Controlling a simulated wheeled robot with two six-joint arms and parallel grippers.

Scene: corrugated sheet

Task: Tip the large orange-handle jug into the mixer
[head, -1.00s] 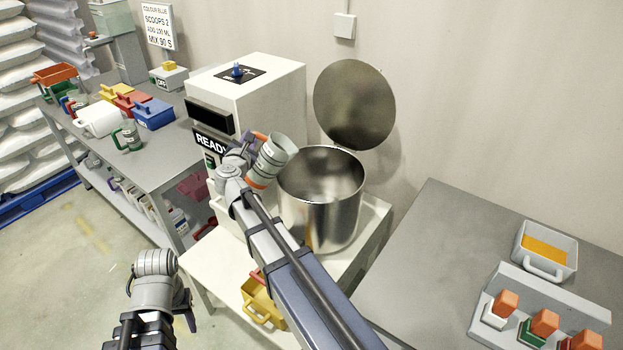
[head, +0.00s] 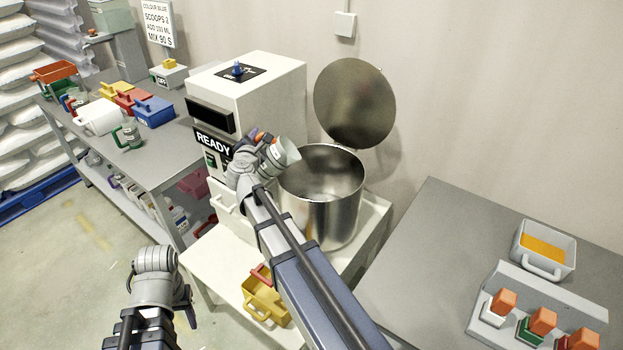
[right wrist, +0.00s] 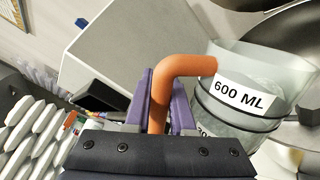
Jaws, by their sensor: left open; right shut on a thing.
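The large jug (head: 285,153), clear grey with a 600 ML label, is tilted, its mouth towards the mixer's steel drum (head: 318,215) at the drum's left rim. My right gripper (head: 259,140) is shut on its orange handle (right wrist: 182,72), which sits between the purple fingers in the right wrist view. The jug (right wrist: 240,100) shows there beside the fingers; I cannot tell how much it holds. The drum is open, its round lid (head: 355,104) raised behind it. My left gripper (head: 188,303) is open and empty at the lower left, away from the jug.
A white machine with a READY sign (head: 212,143) stands left of the drum. The left bench holds coloured bins and a green-handled jug (head: 128,134). The right table (head: 415,260) has free room on its left.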

